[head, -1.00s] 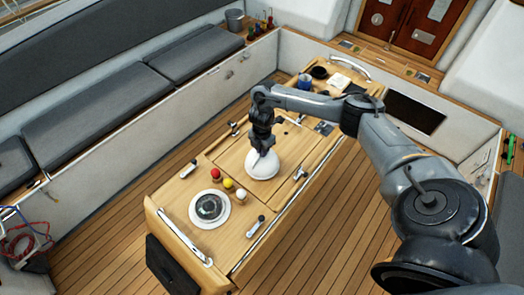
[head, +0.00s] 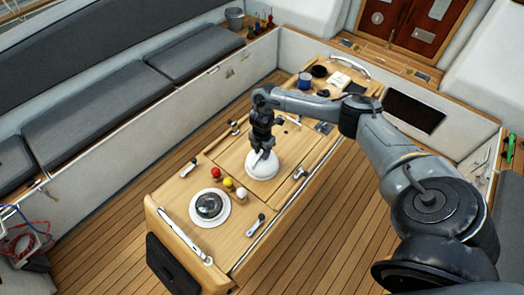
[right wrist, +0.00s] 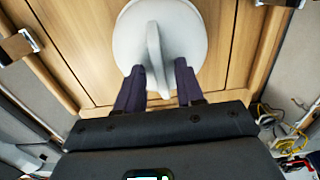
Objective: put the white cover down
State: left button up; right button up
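The white cover (head: 262,166) is a round, shallow dome with an upright fin-like handle. It sits on the middle of the wooden cockpit table (head: 225,160). In the right wrist view the cover (right wrist: 183,38) fills the top middle, its handle running towards my gripper. My right gripper (head: 264,152) is just above the cover. Its fingers (right wrist: 159,72) are apart on either side of the handle, with a gap visible beside it, so it is open. My left gripper is not in view.
A white round plate (head: 195,218) with a dark glassy dome (head: 209,205) lies nearer on the table. Red (head: 216,173), yellow (head: 228,184) and white balls (head: 242,194) stand beside the cover. A blue mug (head: 305,80) is at the far end.

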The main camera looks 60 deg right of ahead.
notch_tip(320, 180, up, 7)
jog(key=shift+w+f+p, duration=0.1)
jog(key=shift+f+p, duration=0.05)
jog(key=shift+p, duration=0.15)
notch_tip(320, 180, up, 4)
jog(key=p, duration=0.2)
jog(key=a+f+n+t+y, duration=0.1)
jog(key=a+f+t+y, duration=0.15)
jog(key=a, duration=1.55)
jog(key=a+f+t+y, duration=0.1)
jog(key=a+f+t, duration=0.2)
jog(key=a, duration=1.5)
jog(key=s+a+r+m+t+h, duration=0.1)
jog(key=s+a+r+m+t, duration=0.1)
jog(key=s+r+m, duration=0.35)
jog(key=s+d+m+g+h, duration=0.2)
jog(key=s+d+m+g, duration=0.2)
jog(key=s+d+m, duration=0.5)
jog(key=s, duration=0.3)
jog(key=shift+s+m+p, duration=0.35)
